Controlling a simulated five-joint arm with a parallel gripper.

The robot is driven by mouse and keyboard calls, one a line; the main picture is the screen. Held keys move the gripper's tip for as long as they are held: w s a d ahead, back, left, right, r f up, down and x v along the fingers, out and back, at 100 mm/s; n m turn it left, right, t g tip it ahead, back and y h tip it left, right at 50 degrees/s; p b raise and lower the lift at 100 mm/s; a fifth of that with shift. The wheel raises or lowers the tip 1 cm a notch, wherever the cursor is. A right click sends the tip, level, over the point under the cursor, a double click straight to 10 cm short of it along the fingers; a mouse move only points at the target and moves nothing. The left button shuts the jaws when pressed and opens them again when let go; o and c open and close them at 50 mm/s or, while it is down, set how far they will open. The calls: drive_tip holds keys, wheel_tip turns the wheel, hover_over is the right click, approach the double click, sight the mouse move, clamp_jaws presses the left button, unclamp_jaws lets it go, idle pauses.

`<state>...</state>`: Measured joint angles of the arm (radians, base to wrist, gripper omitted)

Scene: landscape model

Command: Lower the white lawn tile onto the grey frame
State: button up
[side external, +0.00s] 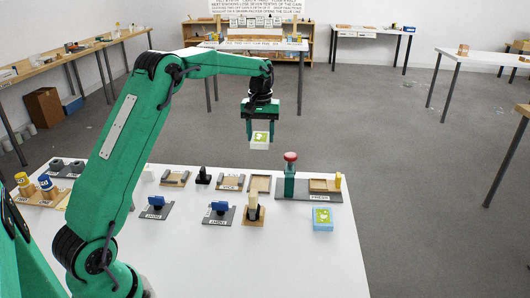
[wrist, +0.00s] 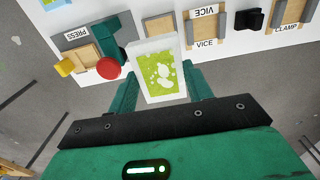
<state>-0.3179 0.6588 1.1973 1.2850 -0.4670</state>
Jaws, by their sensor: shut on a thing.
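The white lawn tile (side external: 259,142) has white sides and a green top with pale shapes. It is held up in the air above the far side of the white table, apart from everything below. My gripper (side external: 261,134) is shut on it, one finger on each side. In the wrist view the tile (wrist: 158,72) sits between the green fingers (wrist: 162,92), its lawn face showing. I cannot tell for sure which thing is the grey frame; several flat grey bases stand on the table.
A grey base (side external: 308,197) carries a red-knobbed press (side external: 290,175) and a wooden tray (side external: 323,186). A blue tile (side external: 322,219) with a green top lies nearby. The table's front right is clear.

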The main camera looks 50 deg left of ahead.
drive_tip(key=shift+a+f, duration=0.35)
drive_tip(key=shift+a, duration=0.05)
hover_over(260, 184)
wheel_tip(260, 184, down, 12)
drive_tip(key=shift+a+r, duration=0.15)
drive_tip(key=shift+r, duration=0.1)
drive_tip(key=shift+f, duration=0.25)
drive_tip(key=shift+f, duration=1.6)
drive_tip(key=o, duration=0.9)
drive_tip(key=shift+c, duration=0.2)
drive_tip(key=shift+r, duration=0.15)
wheel_tip(260, 184, up, 7)
